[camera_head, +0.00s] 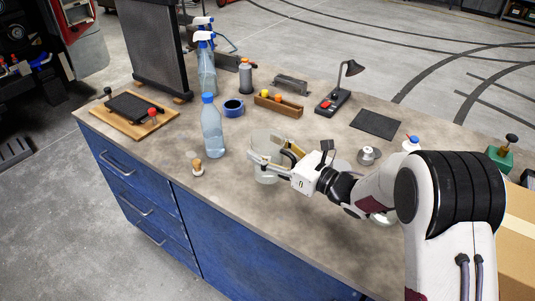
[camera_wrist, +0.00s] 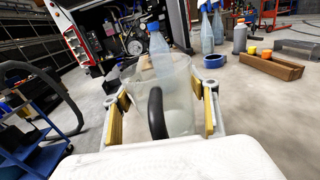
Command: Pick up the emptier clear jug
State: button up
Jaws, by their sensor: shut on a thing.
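A clear jug (camera_head: 263,174) with a black handle is near the front middle of the workbench, upright. My gripper (camera_head: 270,156) has its fingers on either side of it and is shut on it. In the wrist view the jug (camera_wrist: 178,78) sits between the yellow finger pads of my gripper (camera_wrist: 162,112), with its handle toward me. I see little or nothing in it, but its level is hard to tell. I cannot tell whether its base touches the bench. No second jug shows clearly; my arm hides part of the bench to the right.
A clear bottle with a blue cap (camera_head: 212,130) stands left of the jug, and a small wooden-topped item (camera_head: 197,167) stands at the front. A metal item (camera_head: 368,156) is right. Bench front is mostly clear.

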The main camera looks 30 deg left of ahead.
jog(key=shift+r, duration=2.95)
jog(key=shift+r, duration=0.15)
